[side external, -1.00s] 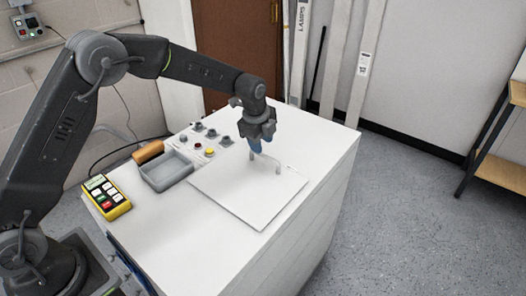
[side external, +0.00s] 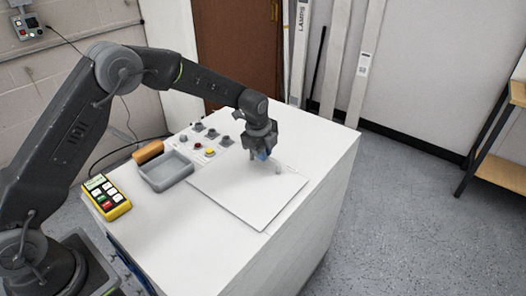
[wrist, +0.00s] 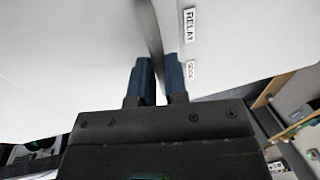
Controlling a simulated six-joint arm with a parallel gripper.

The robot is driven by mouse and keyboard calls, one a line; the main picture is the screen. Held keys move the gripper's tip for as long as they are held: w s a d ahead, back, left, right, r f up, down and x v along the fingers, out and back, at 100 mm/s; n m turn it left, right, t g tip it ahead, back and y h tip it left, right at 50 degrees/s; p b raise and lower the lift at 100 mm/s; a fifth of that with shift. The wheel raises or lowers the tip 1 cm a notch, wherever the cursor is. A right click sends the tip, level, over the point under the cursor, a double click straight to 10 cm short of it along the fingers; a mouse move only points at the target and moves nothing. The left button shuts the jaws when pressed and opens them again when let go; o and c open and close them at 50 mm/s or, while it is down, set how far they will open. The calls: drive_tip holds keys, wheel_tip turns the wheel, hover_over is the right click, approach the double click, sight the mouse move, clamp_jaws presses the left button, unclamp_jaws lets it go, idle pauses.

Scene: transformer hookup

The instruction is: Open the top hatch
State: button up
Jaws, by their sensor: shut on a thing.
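The top hatch (side external: 238,200) is a flat white panel, seen in the side external view lying level in the top of the white cabinet. A pale handle (side external: 278,168) stands on it near its far right edge. My gripper (side external: 263,156) is over that far edge, pointing down. In the wrist view my gripper's two blue fingers (wrist: 157,80) are close together on a grey bar, which looks like the handle (wrist: 152,35). The exact contact is partly hidden by the fingers.
A grey tray (side external: 167,172), an orange-brown block (side external: 148,152) and a yellow keypad box (side external: 106,197) are on the cabinet's left side. Several knobs and buttons (side external: 209,151) stand behind the hatch.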

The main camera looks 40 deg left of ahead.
clamp_jaws()
hover_over(228, 196)
drive_tip(key=s, duration=0.1)
drive_tip(key=shift+s, duration=0.1)
idle(0.5)
drive_tip(key=o, duration=0.6)
unclamp_jaws()
wheel_tip(228, 196, up, 14)
drive_tip(key=s, duration=0.2)
drive_tip(key=shift+s+f, duration=0.2)
drive_tip(key=shift+s, duration=0.1)
